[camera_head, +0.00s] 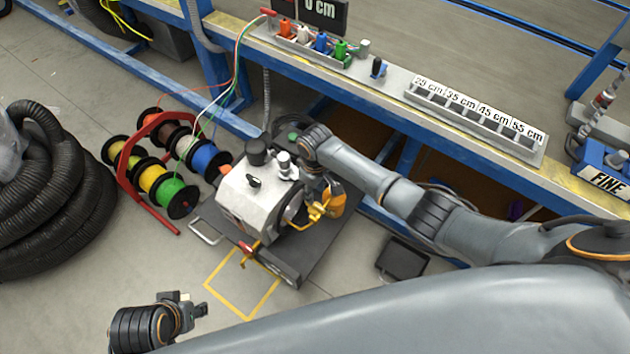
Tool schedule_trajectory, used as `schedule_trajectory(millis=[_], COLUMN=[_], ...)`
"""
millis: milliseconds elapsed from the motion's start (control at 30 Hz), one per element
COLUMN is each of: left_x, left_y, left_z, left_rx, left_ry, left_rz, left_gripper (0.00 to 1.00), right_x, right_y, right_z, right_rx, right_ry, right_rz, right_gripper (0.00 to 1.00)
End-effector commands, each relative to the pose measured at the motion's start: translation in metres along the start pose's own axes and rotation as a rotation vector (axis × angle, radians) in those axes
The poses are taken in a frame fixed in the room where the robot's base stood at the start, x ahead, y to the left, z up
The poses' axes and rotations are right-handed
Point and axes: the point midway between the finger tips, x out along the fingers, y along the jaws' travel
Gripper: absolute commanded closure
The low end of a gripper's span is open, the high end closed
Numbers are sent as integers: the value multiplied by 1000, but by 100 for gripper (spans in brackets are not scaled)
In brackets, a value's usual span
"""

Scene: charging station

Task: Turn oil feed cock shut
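A light grey machine (240,208) stands on a dark base plate (329,240), with a black knob on its front. Yellow pipework (319,211) and an orange part (337,201) are at its right side. A red handle (246,248) sits low at its front. I cannot tell which fitting is the oil feed cock. My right gripper (318,189) is at the machine's right side, close to the yellow pipework. Its fingers are too small and covered to read, and contact is unclear. My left gripper (194,304) is empty and apart from the machine, at lower left, its fingers apart.
Wire spools on a red rack (127,180) stand left of the machine. A black corrugated hose (50,210) is coiled at far left. A blue-framed bench (400,125) runs behind. A black box (402,259) lies at right. The floor inside the yellow marking is clear.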

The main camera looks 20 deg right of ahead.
Motion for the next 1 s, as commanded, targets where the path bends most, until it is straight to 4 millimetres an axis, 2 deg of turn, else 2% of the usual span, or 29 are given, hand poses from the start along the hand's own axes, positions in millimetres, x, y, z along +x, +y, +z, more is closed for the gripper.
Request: schedule_trajectory(millis=[100, 333, 1000], left_x=[0, 0, 0], left_y=[0, 0, 0], left_z=[0, 0, 0], left_rx=[0, 0, 0], left_ry=[0, 0, 0], left_rz=[0, 0, 0], left_gripper=[63, 63, 63], right_x=[-23, -48, -49], right_y=[1, 0, -4], right_z=[0, 0, 2], right_rx=[0, 1, 1], right_ry=[3, 1, 3], right_rz=[2, 0, -4], right_gripper=[64, 64, 64])
